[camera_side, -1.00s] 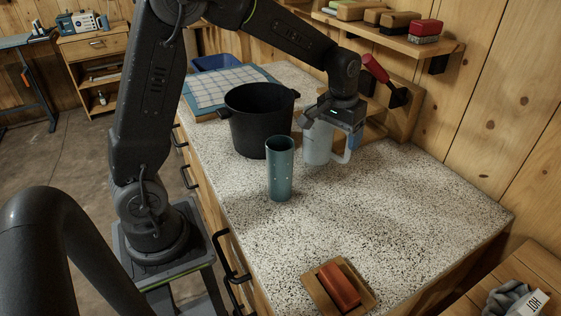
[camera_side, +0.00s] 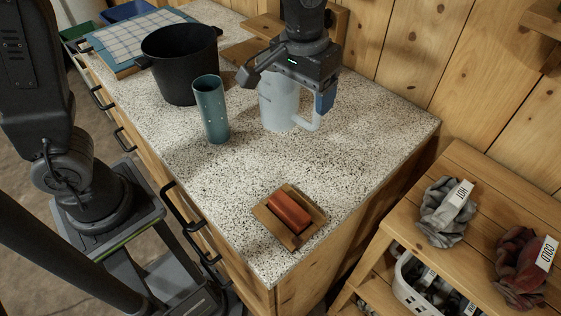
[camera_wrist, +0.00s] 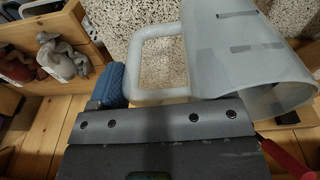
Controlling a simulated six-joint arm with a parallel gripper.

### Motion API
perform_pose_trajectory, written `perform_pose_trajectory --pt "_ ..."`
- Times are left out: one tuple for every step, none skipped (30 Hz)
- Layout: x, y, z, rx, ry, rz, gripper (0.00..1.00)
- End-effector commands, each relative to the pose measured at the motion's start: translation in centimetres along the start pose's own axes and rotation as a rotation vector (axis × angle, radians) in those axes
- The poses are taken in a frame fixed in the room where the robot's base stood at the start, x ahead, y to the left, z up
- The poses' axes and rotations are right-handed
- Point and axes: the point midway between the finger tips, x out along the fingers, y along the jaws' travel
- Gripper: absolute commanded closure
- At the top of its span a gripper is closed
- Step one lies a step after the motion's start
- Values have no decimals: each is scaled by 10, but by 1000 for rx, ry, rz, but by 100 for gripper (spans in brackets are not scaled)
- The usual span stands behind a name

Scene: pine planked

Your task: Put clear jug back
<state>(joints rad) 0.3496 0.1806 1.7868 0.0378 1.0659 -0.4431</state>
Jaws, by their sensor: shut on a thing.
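The clear jug (camera_side: 279,103), pale and see-through with a looped handle, is upright over the speckled counter in the side view, right of the teal tumbler. I cannot tell whether its base touches the counter. My gripper (camera_side: 304,84) is shut on the clear jug from above, near its rim on the handle side. One blue finger pad (camera_side: 326,97) shows beside the handle. In the wrist view, the clear jug (camera_wrist: 228,45) shows its open mouth at the lower right, with the handle beside the blue pad (camera_wrist: 110,84).
The teal tumbler (camera_side: 211,110) and a black pot (camera_side: 180,65) stand left of the jug. A red block on a wooden holder (camera_side: 288,215) lies near the counter's front. Labelled gloves (camera_side: 446,212) lie on a wooden shelf at right. The counter between is clear.

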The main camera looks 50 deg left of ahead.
Motion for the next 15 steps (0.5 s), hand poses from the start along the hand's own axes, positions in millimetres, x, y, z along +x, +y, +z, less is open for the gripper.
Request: perform_pose_trajectory --pt "-7 12 9 21 3 3 71" --pt "-9 17 14 30 2 4 71" --pt "-12 23 20 38 1 4 71" --pt "-14 27 23 43 1 5 72" --pt "-16 30 26 48 1 5 72" --pt "-17 33 29 53 0 5 72" --pt "-17 34 31 55 -1 5 72" --pt "-16 36 33 57 -2 5 72" --pt "-13 37 35 59 -2 5 72" --pt "-9 37 36 59 -4 4 72" --pt "-4 37 37 60 -6 3 72" --pt "4 37 38 60 -6 3 72" --pt "9 37 39 59 -7 3 72" --pt "15 37 39 59 -6 3 72" --pt "22 37 39 59 -5 4 72"
